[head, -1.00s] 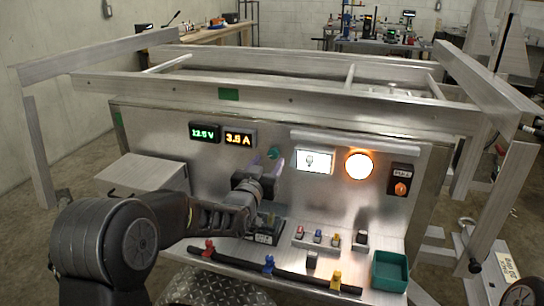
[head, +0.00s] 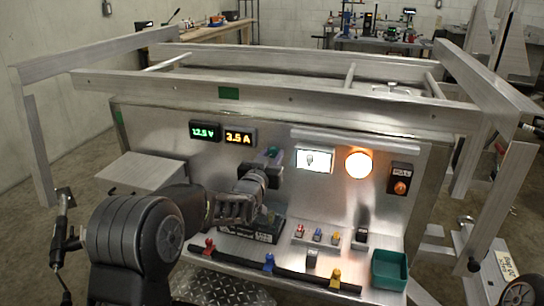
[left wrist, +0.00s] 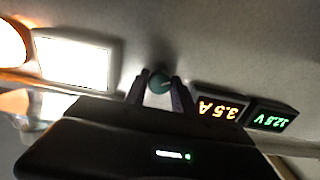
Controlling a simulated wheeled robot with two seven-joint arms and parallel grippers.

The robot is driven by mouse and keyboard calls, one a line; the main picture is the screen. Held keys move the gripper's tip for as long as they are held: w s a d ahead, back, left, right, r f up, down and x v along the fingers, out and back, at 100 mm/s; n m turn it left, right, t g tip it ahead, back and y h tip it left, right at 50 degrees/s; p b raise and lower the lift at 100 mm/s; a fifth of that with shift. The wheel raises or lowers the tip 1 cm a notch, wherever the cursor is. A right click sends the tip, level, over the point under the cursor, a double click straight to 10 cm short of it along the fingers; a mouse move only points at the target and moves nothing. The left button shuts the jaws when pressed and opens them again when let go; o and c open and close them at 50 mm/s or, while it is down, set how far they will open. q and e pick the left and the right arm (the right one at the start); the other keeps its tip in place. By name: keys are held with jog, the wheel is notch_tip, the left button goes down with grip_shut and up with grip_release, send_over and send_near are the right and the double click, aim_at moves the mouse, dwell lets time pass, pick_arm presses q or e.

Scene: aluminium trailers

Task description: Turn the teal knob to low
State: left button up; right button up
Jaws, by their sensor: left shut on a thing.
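The teal knob (head: 272,152) is on the upright metal panel, between the amber readout and the white display; my gripper partly hides it in the head view. In the left wrist view the knob (left wrist: 159,82) sits between the two purplish fingers of my left gripper (left wrist: 160,90), which are closed on its sides. In the head view my left gripper (head: 266,159) reaches up to the panel at the knob. A thin pale mark shows on the knob's face, but its setting is hard to read. My right gripper is not in view.
Right of the knob are the white display (head: 314,161), a glowing round lamp (head: 358,165) and an orange pull knob (head: 400,187). Below are a black box (head: 262,229), small coloured switches, a black bar with coloured clips (head: 268,264) and a green bin (head: 389,269).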

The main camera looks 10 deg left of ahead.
pick_arm(q)
grip_shut()
